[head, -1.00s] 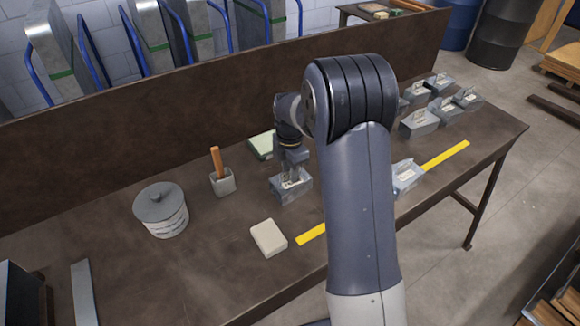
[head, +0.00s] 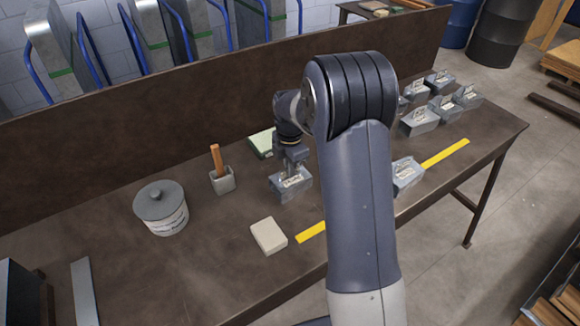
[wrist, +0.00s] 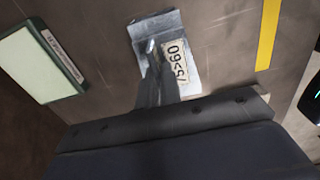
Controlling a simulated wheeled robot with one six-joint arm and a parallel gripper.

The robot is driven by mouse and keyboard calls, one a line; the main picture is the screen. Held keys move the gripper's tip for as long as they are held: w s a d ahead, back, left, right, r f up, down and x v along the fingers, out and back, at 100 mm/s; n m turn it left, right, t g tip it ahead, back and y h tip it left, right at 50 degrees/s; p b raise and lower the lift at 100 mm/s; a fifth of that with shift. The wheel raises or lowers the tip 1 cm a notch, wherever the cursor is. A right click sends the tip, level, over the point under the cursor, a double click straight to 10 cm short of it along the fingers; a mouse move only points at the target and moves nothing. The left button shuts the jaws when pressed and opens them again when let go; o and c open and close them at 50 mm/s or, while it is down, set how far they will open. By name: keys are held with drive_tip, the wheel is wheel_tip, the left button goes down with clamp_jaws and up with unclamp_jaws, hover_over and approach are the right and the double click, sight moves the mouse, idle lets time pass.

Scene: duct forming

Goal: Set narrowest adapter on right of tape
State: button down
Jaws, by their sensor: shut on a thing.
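A grey sheet-metal adapter (head: 291,187) with a pale label stands on the bench left of my arm. My gripper (head: 291,170) is shut on its upright top part. In the wrist view the adapter (wrist: 150,26) sits at the fingertips (wrist: 157,55), with a label reading upside down, perhaps "75>60". The yellow tape (head: 445,155) runs along the front of the bench, its middle hidden by my arm. Another adapter (head: 408,172) stands by the tape, just right of my arm. Several more adapters (head: 420,121) are grouped at the bench's far right, partly hidden by my arm.
A lidded pot (head: 162,210), a small holder with a wooden handle (head: 222,180) and a beige block (head: 268,237) stand to the left. A green-edged pale pad (head: 262,143) lies behind the gripper. A brown back panel (head: 130,130) borders the bench.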

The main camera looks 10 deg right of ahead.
drive_tip(key=shift+r, duration=0.1)
wheel_tip(320, 180, up, 9)
drive_tip(key=p, duration=0.6)
drive_tip(key=shift+p, duration=0.4)
